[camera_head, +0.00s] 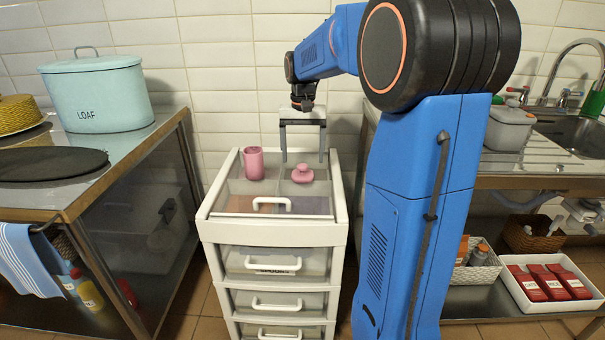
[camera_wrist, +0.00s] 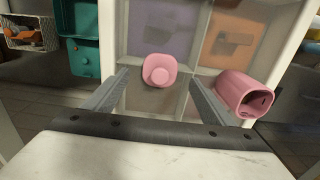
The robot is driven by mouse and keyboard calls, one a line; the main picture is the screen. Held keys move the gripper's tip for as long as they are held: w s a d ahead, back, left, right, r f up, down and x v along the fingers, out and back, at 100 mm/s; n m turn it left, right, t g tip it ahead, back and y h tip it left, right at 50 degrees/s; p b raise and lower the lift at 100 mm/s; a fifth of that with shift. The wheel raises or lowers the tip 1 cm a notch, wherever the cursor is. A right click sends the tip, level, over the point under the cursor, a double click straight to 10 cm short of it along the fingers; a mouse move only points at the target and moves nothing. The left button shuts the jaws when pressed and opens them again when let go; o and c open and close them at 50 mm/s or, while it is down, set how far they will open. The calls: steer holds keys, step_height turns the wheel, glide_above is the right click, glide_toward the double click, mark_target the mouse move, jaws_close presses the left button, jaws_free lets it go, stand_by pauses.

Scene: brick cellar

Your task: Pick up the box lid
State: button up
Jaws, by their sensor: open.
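The box lid is a small pink piece with a round knob (camera_head: 302,174). It lies knob up on the clear top of a white drawer cart (camera_head: 213,203). In the wrist view the lid (camera_wrist: 159,70) shows between and just beyond the fingertips. My gripper (camera_head: 303,158) is open and empty, pointing down above the lid, one finger to each side; I cannot tell the exact height gap. A pink box (camera_head: 253,163) stands left of the lid in the head view. In the wrist view the box (camera_wrist: 245,95) is at the right, its end open with a dark inside.
The cart top has a raised white rim and a front handle (camera_head: 272,204). A metal table (camera_head: 130,150) with a LOAF tin (camera_head: 95,92) stands at the left. A sink counter (camera_head: 540,150) stands at the right. A tiled wall is close behind the cart.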

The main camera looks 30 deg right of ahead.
mark_target(303, 166)
steer(key=shift+w+d+f, duration=0.1)
steer(key=shift+f, duration=1.35)
steer(key=shift+w+f, duration=0.1)
steer(key=shift+f, duration=1.35)
steer(key=c, duration=1.1)
